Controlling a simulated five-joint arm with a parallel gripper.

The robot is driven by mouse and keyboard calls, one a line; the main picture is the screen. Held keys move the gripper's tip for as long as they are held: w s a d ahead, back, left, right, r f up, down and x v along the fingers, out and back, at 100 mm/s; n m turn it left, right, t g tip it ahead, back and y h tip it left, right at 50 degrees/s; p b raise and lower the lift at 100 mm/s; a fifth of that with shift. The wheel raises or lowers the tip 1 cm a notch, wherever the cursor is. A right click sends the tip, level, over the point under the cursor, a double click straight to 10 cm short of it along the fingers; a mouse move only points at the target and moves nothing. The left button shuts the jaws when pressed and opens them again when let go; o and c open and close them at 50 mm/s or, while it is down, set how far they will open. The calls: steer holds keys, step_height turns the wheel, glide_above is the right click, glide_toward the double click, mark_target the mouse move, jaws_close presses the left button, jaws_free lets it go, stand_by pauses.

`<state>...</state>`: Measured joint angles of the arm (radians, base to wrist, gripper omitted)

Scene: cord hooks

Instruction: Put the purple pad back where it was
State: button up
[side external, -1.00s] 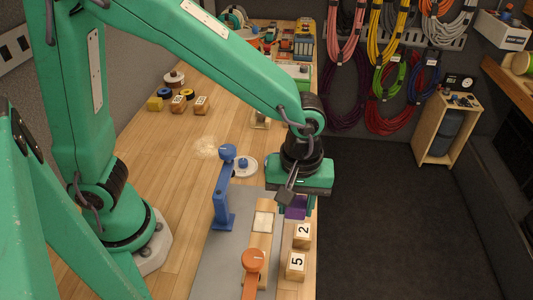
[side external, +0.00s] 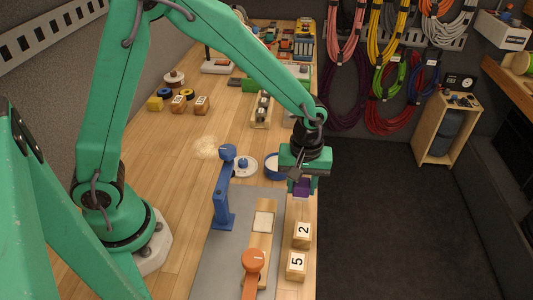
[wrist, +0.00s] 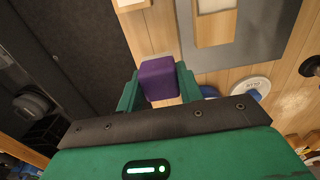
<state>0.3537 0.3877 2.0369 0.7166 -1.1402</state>
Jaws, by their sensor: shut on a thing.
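The purple pad (wrist: 159,79) is a small purple block between the two green fingers of my gripper (wrist: 159,88) in the wrist view. My gripper is shut on it. In the side view my gripper (side external: 302,190) hangs near the right edge of the bench, and the pad (side external: 302,187) shows at its fingertips. I cannot tell whether the pad touches the bench. A wooden strip with a pale square (side external: 263,222) lies on the grey mat (side external: 224,270) to the left of my gripper.
Blocks marked 2 (side external: 302,230) and 5 (side external: 296,262) stand below my gripper along the bench edge. A blue post (side external: 223,195) and an orange-topped piece (side external: 252,262) stand on the mat. A blue-rimmed bowl (side external: 273,166) is just left of my gripper. Beyond the edge is dark floor.

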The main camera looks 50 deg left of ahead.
mark_target(301, 195)
steer(key=shift+w+a+f, duration=0.15)
steer(key=shift+f, duration=2)
steer(key=shift+f, duration=0.15)
steer(key=o, duration=0.9)
step_height(301, 195, up, 12)
steer(key=shift+r, duration=0.15)
